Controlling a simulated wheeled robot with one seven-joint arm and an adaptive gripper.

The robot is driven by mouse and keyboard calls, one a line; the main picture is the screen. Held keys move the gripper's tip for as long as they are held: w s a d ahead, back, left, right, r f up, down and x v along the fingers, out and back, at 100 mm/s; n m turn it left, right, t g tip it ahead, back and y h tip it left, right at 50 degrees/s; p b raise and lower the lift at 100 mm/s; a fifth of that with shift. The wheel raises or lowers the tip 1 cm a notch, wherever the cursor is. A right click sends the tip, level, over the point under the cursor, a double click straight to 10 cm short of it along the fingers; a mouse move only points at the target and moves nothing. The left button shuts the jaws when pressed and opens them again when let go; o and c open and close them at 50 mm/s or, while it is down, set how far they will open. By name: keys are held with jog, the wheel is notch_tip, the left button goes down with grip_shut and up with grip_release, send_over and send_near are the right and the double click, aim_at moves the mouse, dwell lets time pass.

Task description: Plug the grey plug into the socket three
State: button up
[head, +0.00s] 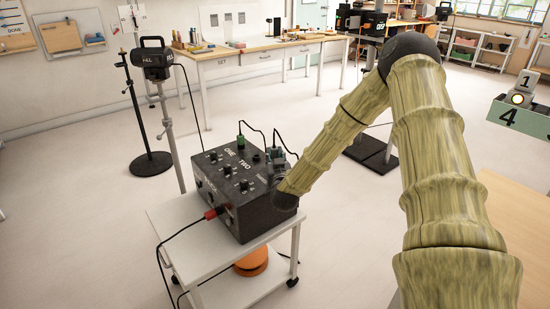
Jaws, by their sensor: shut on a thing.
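The black socket box (235,222) stands on a white trolley, with the labels ONE and TWO readable on its top; the lettering near my gripper is too small to read. A green plug (241,141) stands upright in the top's far side. A red plug (211,213) is in the front face. My gripper (279,163) is at the box's right end, partly hidden by my wrist. It is shut on what seems to be the grey plug (277,153), with a black cable looping up behind. I cannot tell whether this plug is in a socket or above it.
The white trolley (172,222) has a lower shelf with an orange disc (251,262). A lamp on a stand (153,60) is behind the box at left. Cables hang at the trolley's left. A wooden table (515,215) is at right. Floor left of the trolley is clear.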

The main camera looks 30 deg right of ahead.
aim_at(274, 146)
jog(key=shift+r+p, duration=1.05)
jog(key=shift+r, duration=0.65)
jog(key=s+a+f+n+y, duration=0.1)
jog(key=a, duration=0.4)
jog(key=s+a+f+t+y+p, duration=0.1)
jog(key=s+a+f, duration=0.1)
jog(key=a, duration=0.4)
jog(key=s+a+f+n+y+p, duration=0.1)
jog(key=s+a, duration=0.1)
jog(key=a, duration=0.3)
jog(key=shift+a+f+n+y, duration=0.15)
jog(key=shift+a+n+y, duration=0.15)
jog(key=shift+a+y, duration=0.1)
jog(key=s+a+f+n+y+p, duration=0.1)
jog(key=s+a+y, duration=0.1)
jog(key=s+a, duration=0.3)
jog(key=s+a+f+n+y+p, duration=0.1)
jog(key=s+a, duration=0.4)
jog(key=a, duration=0.5)
jog(key=shift+a+f+t+y, duration=0.25)
jog(key=shift+f+t+y, duration=0.15)
jog(key=shift+y, duration=0.1)
jog(key=shift+r+n, duration=0.1)
jog(key=shift+n, duration=0.2)
